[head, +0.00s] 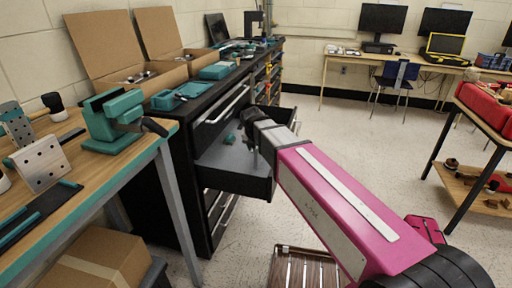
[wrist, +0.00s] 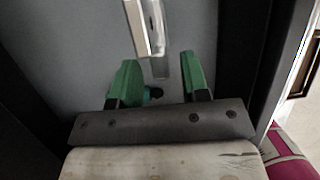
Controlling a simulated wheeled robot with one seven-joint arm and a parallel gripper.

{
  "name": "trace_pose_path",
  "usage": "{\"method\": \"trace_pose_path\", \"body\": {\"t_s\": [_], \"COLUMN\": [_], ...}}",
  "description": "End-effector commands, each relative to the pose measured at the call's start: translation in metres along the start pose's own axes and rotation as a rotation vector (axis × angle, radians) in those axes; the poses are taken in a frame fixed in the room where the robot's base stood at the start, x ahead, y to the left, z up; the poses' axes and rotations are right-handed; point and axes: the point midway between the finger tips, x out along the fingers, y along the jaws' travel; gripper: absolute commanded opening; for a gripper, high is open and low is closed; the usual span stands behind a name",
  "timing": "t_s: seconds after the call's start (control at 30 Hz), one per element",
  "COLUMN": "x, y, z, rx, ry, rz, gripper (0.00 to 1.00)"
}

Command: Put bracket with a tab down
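A shiny metal piece, by its look the bracket with a tab (wrist: 146,28), shows in the wrist view against the grey drawer floor, ahead of my fingers. A narrow part of it reaches back toward the gap between them. My gripper (wrist: 158,80) has two green fingertips spread apart, with clear space on both sides of the metal piece. In the head view my gripper (head: 251,140) is down over the open drawer (head: 232,178). I cannot pick out the bracket clearly there.
A small green item with a dark round end (wrist: 153,93) shows between my fingers; green items (head: 230,138) lie in the drawer's back part. Drawer walls stand close around my gripper. A workbench with a green vise (head: 112,118) is at left. A wooden crate (head: 300,268) stands on the floor.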

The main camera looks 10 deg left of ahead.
Motion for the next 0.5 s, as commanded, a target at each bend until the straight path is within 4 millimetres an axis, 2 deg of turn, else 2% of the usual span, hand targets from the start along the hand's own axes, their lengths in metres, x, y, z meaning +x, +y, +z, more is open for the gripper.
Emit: {"method": "trace_pose_path", "body": {"t_s": [0.27, 0.5], "x": [-0.003, -0.032], "y": [0.000, -0.001], "z": [0.001, 0.001], "rx": [0.000, 0.000], "ry": [0.000, -0.002], "rz": [0.000, 0.001], "gripper": [0.42, 0.42]}}
